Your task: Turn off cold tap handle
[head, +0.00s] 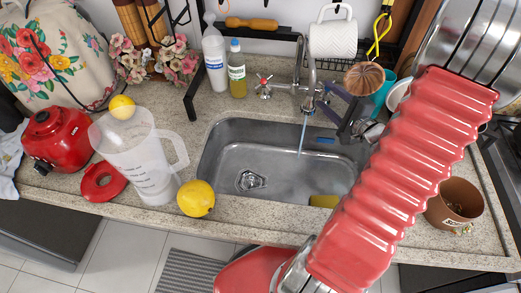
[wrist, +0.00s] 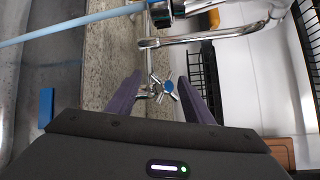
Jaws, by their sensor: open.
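The cold tap handle (wrist: 163,90) is a small chrome cross handle with a blue centre in the wrist view. My gripper (wrist: 163,72) is open, with one dark finger on each side of the handle. I see gaps between handle and fingers; depth is hard to tell. In the head view my gripper (head: 336,108) is right of the tap spout, and the cold handle is not clearly visible there. Water (head: 302,135) runs from the chrome tap (head: 311,65) into the sink. The stream (wrist: 70,25) also shows in the wrist view. The red-marked handle (head: 263,85) is left of the spout.
The steel sink (head: 225,165) holds a yellow-green sponge (head: 324,201). Bottles (head: 214,58) stand left of the tap. A black rack (head: 265,32) is behind it.

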